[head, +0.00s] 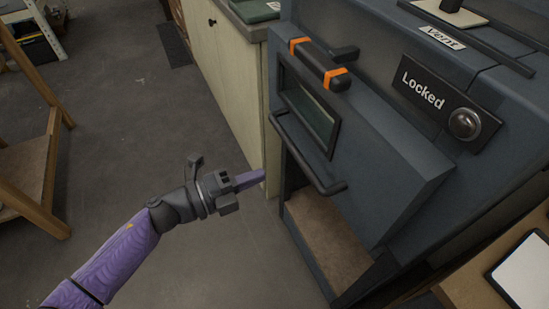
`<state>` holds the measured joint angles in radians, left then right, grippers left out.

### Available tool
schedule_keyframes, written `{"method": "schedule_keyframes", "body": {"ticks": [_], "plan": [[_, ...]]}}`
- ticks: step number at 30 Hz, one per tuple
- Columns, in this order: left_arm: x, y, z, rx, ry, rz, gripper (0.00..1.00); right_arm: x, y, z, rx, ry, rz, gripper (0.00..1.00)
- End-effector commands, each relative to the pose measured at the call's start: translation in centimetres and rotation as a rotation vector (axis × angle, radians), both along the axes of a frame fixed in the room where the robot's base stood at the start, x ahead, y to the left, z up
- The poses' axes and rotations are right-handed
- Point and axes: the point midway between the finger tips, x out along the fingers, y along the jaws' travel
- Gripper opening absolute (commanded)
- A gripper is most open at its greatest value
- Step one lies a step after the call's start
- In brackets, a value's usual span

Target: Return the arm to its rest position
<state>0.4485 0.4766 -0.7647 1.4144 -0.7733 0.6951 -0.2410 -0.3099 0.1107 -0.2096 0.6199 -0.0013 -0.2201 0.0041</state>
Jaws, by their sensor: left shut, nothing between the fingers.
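My left gripper (250,180) is at the end of the purple left arm, which comes in from the lower left. My right gripper is not in view.
The kiln has a black handle bar (305,160), a small window (308,113), a "Locked" plate (425,90) and an open gap (325,240) low down. A pale cabinet (232,85) stands behind. A wooden frame (28,170) is at left. Grey floor (130,110) between is clear.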

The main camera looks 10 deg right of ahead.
Motion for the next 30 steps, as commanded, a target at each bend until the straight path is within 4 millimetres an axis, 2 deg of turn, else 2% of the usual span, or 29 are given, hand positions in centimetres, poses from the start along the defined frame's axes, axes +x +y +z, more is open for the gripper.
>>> {"method": "schedule_keyframes", "body": {"ticks": [4, 6, 8, 9, 11, 12, 14, 15, 17, 19, 21, 24, 27, 30], "plan": [[0.0, 0.3, -0.2, -0.003, 0.007, 0.007, 0.00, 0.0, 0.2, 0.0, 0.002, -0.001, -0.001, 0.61], [0.6, 1.1, -1.7, -0.029, 0.091, 0.088, 0.00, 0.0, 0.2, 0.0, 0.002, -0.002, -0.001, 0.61], [1.5, 2.9, -4.8, -0.074, 0.250, 0.246, 0.00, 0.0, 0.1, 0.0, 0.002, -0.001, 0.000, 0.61], [1.7, 4.6, -7.9, -0.108, 0.391, 0.384, 0.00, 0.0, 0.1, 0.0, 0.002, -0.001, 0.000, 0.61], [0.8, 7.7, -13.4, -0.152, 0.621, 0.606, 0.00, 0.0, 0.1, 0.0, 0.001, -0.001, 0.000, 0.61], [-0.6, 9.8, -17.0, -0.172, 0.766, 0.747, 0.00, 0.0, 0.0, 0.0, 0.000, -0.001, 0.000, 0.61], [-3.8, 12.5, -21.9, -0.190, 0.966, 0.940, 0.00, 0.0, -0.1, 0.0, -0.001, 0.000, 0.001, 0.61], [-6.6, 14.1, -24.9, -0.195, 1.091, 1.061, 0.00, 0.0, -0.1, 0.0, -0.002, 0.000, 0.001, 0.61], [-11.4, 16.1, -28.8, -0.194, 1.269, 1.234, 0.00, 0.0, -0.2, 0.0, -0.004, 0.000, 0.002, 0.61], [-17.7, 17.8, -32.3, -0.181, 1.461, 1.423, 0.00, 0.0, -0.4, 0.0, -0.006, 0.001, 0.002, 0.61], [-23.9, 18.8, -34.6, -0.161, 1.628, 1.590, 0.00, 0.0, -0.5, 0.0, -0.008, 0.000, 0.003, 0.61], [-31.3, 19.4, -36.2, -0.128, 1.806, 1.774, 0.00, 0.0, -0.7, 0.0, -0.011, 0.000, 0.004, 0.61], [-35.9, 19.5, -36.5, -0.100, 1.910, 1.887, 0.00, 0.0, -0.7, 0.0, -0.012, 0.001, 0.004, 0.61], [-37.7, 19.5, -36.6, -0.091, 1.952, 1.931, 0.00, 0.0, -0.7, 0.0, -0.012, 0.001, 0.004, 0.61]]}}
